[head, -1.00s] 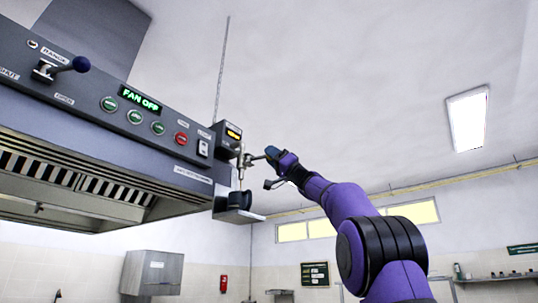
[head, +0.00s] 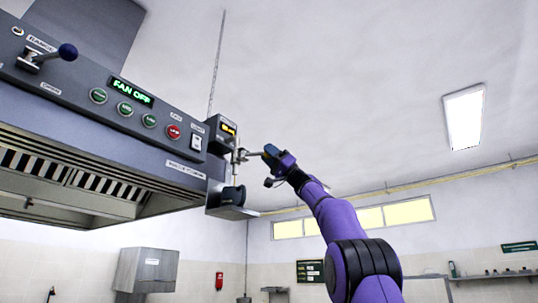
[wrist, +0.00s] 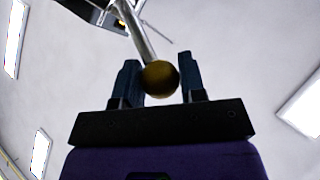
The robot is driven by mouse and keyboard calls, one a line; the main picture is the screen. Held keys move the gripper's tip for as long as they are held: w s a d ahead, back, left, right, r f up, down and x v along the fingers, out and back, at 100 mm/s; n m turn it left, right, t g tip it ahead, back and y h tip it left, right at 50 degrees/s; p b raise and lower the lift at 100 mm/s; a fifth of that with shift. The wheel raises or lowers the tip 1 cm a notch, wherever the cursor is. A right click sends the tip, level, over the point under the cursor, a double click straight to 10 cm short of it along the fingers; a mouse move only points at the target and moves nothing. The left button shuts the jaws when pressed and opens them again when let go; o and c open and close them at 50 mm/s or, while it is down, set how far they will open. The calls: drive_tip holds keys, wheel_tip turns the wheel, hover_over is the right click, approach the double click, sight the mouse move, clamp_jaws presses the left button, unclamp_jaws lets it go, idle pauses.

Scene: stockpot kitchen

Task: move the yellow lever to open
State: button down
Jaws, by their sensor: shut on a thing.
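The lever is a thin metal rod (wrist: 138,30) ending in a round, dull yellow knob (wrist: 160,78), seen in the wrist view. My gripper (wrist: 160,84) is shut on this knob, one dark finger on each side. In the head view, my gripper (head: 268,153) is at the outer end of the lever, which sticks out to the right from a metal fitting (head: 237,157) at the right end of the hood. The knob is hidden there by my fingers. The lever's markings are too small to read.
The grey hood (head: 75,105) fills the left, with a green "FAN OFF" display (head: 131,92), buttons and a second lever with a dark blue knob (head: 67,52). A small box with an amber display (head: 228,128) is close left of my gripper. Space to the right is open.

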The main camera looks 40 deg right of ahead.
drive_tip(key=c, duration=0.7)
unclamp_jaws()
drive_tip(key=shift+w, duration=0.1)
drive_tip(key=shift+d, duration=0.1)
drive_tip(key=v, duration=1)
drive_tip(key=shift+d+f, duration=0.2)
drive_tip(key=shift+f, duration=0.1)
drive_tip(key=shift+a+r, duration=0.1)
